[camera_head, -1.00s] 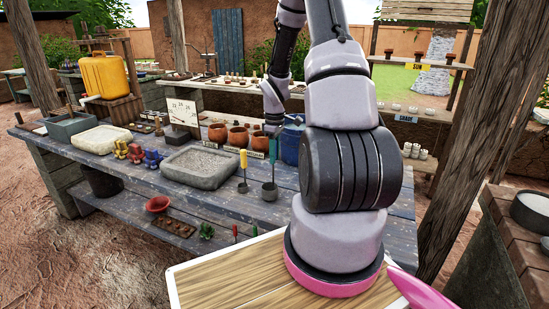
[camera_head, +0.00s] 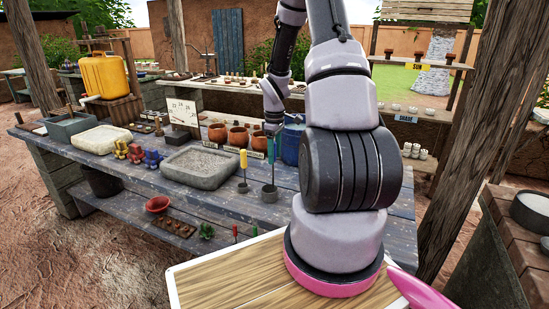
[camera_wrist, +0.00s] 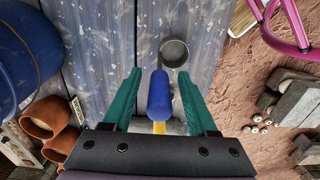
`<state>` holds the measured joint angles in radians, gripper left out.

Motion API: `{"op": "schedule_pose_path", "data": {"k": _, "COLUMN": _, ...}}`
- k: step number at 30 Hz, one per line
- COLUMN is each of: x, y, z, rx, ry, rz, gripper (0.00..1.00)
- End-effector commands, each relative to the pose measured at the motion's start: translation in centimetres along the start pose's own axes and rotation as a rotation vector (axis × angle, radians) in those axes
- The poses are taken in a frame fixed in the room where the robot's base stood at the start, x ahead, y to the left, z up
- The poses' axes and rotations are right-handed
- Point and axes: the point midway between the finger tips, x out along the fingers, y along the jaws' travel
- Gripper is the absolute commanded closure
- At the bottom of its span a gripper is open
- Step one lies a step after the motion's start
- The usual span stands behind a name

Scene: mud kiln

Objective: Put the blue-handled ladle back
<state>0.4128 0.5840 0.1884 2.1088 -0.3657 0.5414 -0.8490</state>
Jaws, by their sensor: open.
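The blue-handled ladle stands on the grey-blue bench (camera_head: 230,205), its metal cup (camera_head: 269,193) resting on the boards. In the wrist view its blue handle (camera_wrist: 159,95) points up between the green fingers of my gripper (camera_wrist: 158,100), with a gap on both sides. The ladle's cup (camera_wrist: 174,52) shows past the handle. My gripper (camera_head: 271,136) is open above the cup in the head view, where the handle is hard to make out. A yellow-handled ladle (camera_head: 243,160) stands just left of it, and its yellow handle (camera_wrist: 160,128) shows below the blue one in the wrist view.
A grey stone basin (camera_head: 200,167) lies left of the ladles. Several terracotta pots (camera_head: 238,135) and a blue bucket (camera_head: 291,146) stand close behind. A pale clock-like board (camera_head: 183,113) stands further left. The bench front beside the ladles is clear.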

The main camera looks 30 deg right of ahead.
Motion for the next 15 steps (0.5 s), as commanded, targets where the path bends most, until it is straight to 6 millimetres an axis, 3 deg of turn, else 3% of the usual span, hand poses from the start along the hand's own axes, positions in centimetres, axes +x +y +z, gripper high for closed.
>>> {"op": "schedule_pose_path", "data": {"k": 9, "x": -7.0, "y": 0.1, "z": 0.0, "rx": 0.002, "ry": 0.003, "rz": 0.005, "gripper": 0.42}}
{"op": "schedule_pose_path", "data": {"k": 15, "x": -9.9, "y": 0.0, "z": 0.0, "rx": -0.001, "ry": 0.001, "rz": 0.003, "gripper": 0.42}}
